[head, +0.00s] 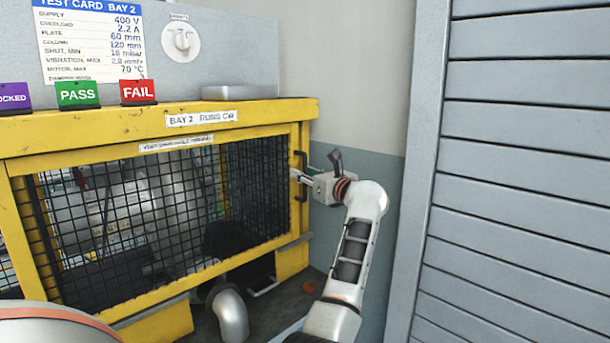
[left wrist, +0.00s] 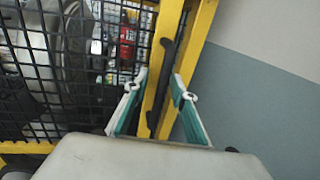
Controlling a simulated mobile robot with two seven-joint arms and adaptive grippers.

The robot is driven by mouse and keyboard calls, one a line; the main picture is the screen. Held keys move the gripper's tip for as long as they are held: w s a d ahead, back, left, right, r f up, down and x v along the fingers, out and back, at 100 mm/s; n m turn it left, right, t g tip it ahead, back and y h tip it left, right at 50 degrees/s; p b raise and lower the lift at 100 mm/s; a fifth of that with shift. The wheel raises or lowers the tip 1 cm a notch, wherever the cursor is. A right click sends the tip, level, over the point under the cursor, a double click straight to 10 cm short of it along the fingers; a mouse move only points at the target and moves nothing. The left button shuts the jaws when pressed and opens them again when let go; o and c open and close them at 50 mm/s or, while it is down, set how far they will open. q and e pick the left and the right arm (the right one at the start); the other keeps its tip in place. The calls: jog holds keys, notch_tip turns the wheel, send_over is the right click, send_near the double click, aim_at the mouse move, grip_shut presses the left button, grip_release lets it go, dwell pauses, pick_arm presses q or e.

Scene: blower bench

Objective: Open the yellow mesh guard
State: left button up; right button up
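The yellow mesh guard (head: 150,208) is a yellow frame with black wire mesh on the front of the bay. It looks down over the opening; I cannot tell if it is fully closed. A black upright handle (head: 302,160) sits on its right side post. My left gripper (head: 298,176) is at this handle. In the left wrist view, its two fingers (left wrist: 160,84) stand apart, open, on either side of the post and the black handle (left wrist: 168,55). I cannot tell whether they touch it. My right gripper is not in view.
Above the guard is a yellow beam with PASS (head: 77,94) and FAIL (head: 138,92) signs. A grey pipe elbow (head: 231,313) stands below the guard. A grey slatted shutter (head: 530,180) fills the right side. The wall beside the guard is bare.

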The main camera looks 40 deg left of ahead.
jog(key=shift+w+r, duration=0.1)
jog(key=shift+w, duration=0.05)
pick_arm(q)
jog(key=shift+d, duration=0.1)
jog(key=shift+d+f, duration=0.1)
jog(key=shift+d, duration=0.1)
jog(key=v, duration=0.7)
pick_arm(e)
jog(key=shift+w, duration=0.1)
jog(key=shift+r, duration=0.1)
